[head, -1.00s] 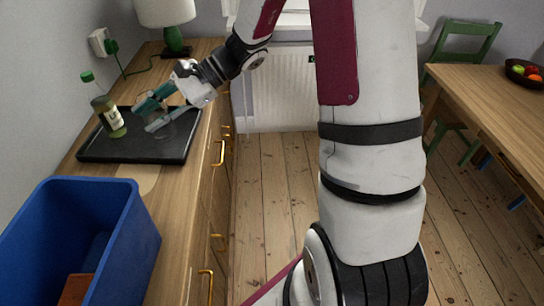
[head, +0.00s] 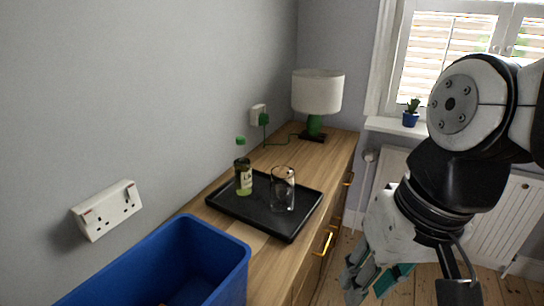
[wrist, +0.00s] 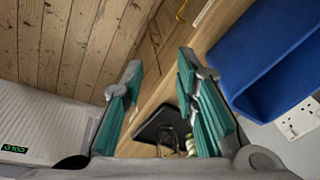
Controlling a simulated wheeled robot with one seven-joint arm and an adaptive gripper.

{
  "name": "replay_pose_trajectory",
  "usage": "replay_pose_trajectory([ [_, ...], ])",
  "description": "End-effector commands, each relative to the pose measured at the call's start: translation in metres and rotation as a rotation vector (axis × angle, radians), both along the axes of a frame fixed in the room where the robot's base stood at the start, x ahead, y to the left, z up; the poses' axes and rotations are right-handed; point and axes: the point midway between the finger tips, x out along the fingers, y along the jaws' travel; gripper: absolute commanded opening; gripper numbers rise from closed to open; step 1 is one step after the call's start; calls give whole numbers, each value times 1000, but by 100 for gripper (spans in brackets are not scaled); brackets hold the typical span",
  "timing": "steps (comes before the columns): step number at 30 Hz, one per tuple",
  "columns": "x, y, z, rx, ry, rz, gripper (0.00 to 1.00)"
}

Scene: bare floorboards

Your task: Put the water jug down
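The clear glass water jug (head: 283,190) stands upright on the black tray (head: 262,219) on the wooden sideboard. It also shows small in the wrist view (wrist: 166,140), beyond my fingers. My gripper (head: 367,283) is off the sideboard's front side, to the right of the jug and apart from it. In the wrist view its two teal-padded fingers (wrist: 160,72) are spread wide with nothing between them.
A green-labelled bottle (head: 243,178) stands on the tray left of the jug. A blue bin (head: 215,262) is nearer, and a lamp (head: 317,95) stands at the far end. A radiator (head: 500,215) is beyond my arm.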

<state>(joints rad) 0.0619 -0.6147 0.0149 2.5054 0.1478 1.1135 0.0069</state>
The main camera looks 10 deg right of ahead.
Motion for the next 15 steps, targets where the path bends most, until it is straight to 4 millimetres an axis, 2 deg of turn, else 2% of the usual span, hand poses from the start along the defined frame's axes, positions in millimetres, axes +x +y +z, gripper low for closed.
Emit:
replay_pose_trajectory([
  [3, -14, -13, 1, -73, -59, 54, 28],
  [6, -19, -21, 2, -113, -86, 80, 28],
  [15, -22, -25, 2, -132, -97, 92, 28],
])
